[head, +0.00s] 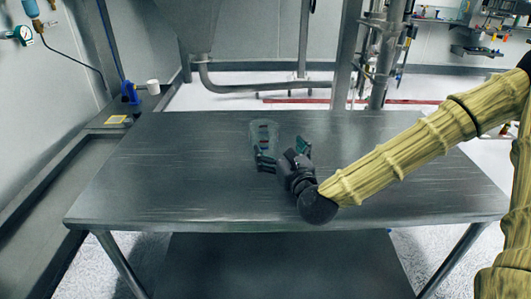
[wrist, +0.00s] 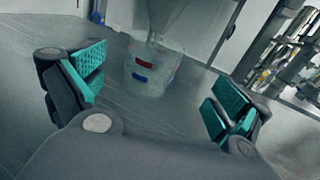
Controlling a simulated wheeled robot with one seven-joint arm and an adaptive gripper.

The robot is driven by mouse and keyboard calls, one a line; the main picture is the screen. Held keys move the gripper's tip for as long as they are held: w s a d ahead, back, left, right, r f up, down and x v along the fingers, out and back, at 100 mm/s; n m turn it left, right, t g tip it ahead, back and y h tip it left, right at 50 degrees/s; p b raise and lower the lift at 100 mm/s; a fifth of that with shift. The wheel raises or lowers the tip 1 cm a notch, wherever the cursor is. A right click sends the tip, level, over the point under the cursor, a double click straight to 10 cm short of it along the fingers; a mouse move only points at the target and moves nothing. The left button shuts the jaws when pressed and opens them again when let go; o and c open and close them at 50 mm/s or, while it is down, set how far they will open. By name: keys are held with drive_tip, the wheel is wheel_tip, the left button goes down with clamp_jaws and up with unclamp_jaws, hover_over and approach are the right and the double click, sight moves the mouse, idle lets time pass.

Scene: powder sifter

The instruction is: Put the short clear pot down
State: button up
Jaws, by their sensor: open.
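The short clear pot (head: 264,136) stands on the metal table (head: 140,190), near the middle of its top. It is see-through, with red and dark blue marks on its side. My gripper (head: 283,156) is just in front of the pot, low over the table, with its jaws spread. In the wrist view the pot (wrist: 152,72) shows beyond and between the open fingers (wrist: 158,95), apart from both teal pads. Nothing is between the pads.
The table top is bare to the left and right of the pot. A white cup (head: 153,87) and a blue item (head: 130,93) are on the ledge at the left. Pipes and a steel post (head: 385,55) stand behind the table.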

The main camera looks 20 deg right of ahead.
sight(270, 139)
drive_tip(key=shift+a+f, duration=0.1)
drive_tip(key=shift+f, duration=0.2)
drive_tip(key=w, duration=0.5)
drive_tip(key=shift+w+a, duration=0.15)
drive_tip(key=shift+w, duration=0.05)
drive_tip(key=shift+w+a+f+p, duration=0.1)
drive_tip(key=shift+w+p, duration=0.15)
drive_tip(key=shift+w, duration=0.65)
drive_tip(key=shift+w+a+r+p, duration=0.1)
drive_tip(key=shift+w+a+p, duration=0.1)
drive_tip(key=shift+w, duration=0.75)
drive_tip(key=shift+w+a+f+p, duration=0.1)
drive_tip(key=shift+w+p, duration=0.15)
drive_tip(key=shift+w, duration=0.65)
drive_tip(key=shift+c, duration=0.4)
drive_tip(key=c, duration=1)
drive_tip(key=shift+c, duration=0.2)
